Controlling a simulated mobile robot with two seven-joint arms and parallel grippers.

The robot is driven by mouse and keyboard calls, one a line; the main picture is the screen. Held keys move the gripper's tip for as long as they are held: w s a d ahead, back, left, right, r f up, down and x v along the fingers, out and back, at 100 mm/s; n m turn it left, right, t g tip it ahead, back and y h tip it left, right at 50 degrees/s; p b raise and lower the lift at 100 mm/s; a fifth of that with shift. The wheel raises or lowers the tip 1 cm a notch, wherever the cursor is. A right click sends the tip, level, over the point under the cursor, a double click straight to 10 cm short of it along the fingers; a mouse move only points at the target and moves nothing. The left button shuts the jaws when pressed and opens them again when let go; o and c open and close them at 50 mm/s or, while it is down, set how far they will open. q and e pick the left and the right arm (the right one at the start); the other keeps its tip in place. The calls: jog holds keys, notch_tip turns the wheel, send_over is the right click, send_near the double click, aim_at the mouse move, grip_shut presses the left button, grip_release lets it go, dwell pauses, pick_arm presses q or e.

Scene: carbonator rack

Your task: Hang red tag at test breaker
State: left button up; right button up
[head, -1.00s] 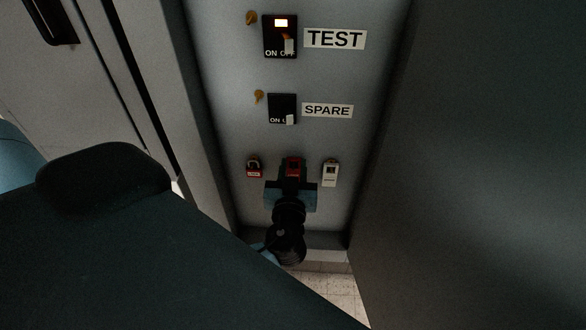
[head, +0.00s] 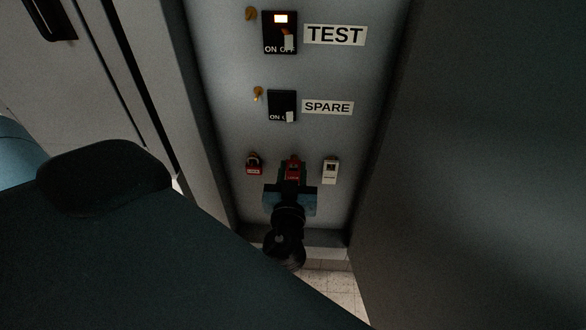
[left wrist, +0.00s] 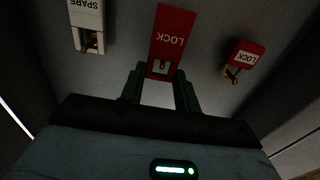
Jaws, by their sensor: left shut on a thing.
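The red tag (head: 293,168) hangs in the middle of the lower row on the grey panel. It also shows in the left wrist view, marked LOCK (left wrist: 172,38). My left gripper (head: 292,178) is shut on it, with a finger at each side of its slotted end (left wrist: 160,80). The tag is at or very near the panel; I cannot tell whether it is still on its peg. My right gripper is not seen.
A spare breaker (head: 282,106) with its own brass hook (head: 258,93) sits below the test breaker. A red padlock (head: 254,165) hangs left of the red tag and a white spare tag (head: 330,171) right of it. Side walls flank the panel closely.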

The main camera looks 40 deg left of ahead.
pick_arm(q)
jog(key=shift+v, duration=0.75)
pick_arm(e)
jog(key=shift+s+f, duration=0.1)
pick_arm(q)
jog(key=r+b+v, duration=0.1)
jog(key=v, duration=0.5)
jog(key=shift+s+d, duration=0.25)
jog(key=shift+s, duration=0.1)
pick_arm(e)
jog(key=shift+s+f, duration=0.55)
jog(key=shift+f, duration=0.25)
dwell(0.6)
pick_arm(q)
jog(key=shift+r, duration=0.15)
dwell(1.0)
